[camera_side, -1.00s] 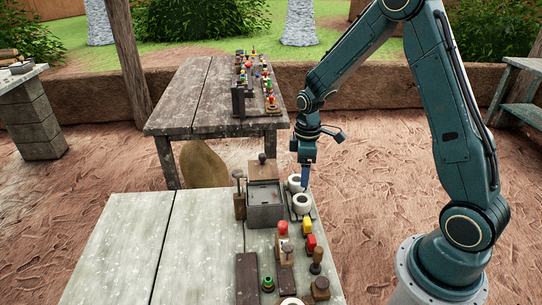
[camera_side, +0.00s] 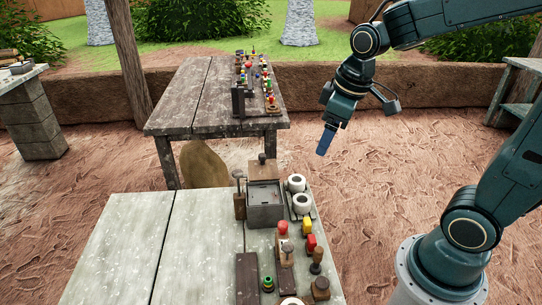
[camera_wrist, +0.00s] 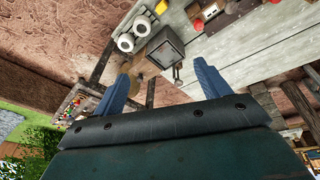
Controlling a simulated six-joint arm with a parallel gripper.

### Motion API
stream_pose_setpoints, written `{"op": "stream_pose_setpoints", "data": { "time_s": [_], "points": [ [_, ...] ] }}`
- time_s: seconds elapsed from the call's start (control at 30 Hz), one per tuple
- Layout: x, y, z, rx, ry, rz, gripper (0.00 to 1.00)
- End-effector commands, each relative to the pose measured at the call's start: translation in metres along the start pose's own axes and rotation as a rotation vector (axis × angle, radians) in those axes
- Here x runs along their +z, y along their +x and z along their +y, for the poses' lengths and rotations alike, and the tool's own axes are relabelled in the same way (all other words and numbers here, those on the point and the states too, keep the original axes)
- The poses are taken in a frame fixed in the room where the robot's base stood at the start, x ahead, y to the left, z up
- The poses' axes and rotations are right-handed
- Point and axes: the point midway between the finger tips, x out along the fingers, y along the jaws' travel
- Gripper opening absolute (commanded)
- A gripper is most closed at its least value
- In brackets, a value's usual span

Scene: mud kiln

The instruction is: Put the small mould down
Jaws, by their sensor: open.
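Two small white round pieces with open tops (camera_side: 299,193), which may be the moulds, stand on a narrow dark rack at the table's right edge. I cannot tell which one is the small mould. They also show in the wrist view (camera_wrist: 133,35), apart from my fingers. My gripper (camera_side: 325,147) is in the air above and to the right of them, beyond the table edge. Its blue fingers (camera_wrist: 164,88) are spread and empty in the wrist view.
A grey metal box (camera_side: 265,203) stands just left of the white pieces. Several handled tools and coloured blocks (camera_side: 307,232) crowd the table's right edge. The grey table's left part (camera_side: 165,245) is bare. A farther table (camera_side: 195,100) holds small coloured items.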

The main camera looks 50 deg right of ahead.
Motion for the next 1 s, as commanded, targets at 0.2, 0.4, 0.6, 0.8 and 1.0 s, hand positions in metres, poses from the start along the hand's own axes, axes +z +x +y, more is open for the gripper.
{"op": "stream_pose_setpoints", "data": {
  "time_s": [0.2,0.4,0.6,0.8,1.0],
  "points": [
    [0.026,-0.036,-0.021,0.013,0.086,0.076,0.75],
    [0.053,-0.060,-0.038,0.013,0.169,0.143,0.75],
    [0.076,-0.073,-0.051,0.005,0.238,0.195,0.75],
    [0.088,-0.077,-0.056,0.000,0.271,0.218,0.75],
    [0.089,-0.078,-0.057,-0.001,0.276,0.219,0.75]
  ]
}}
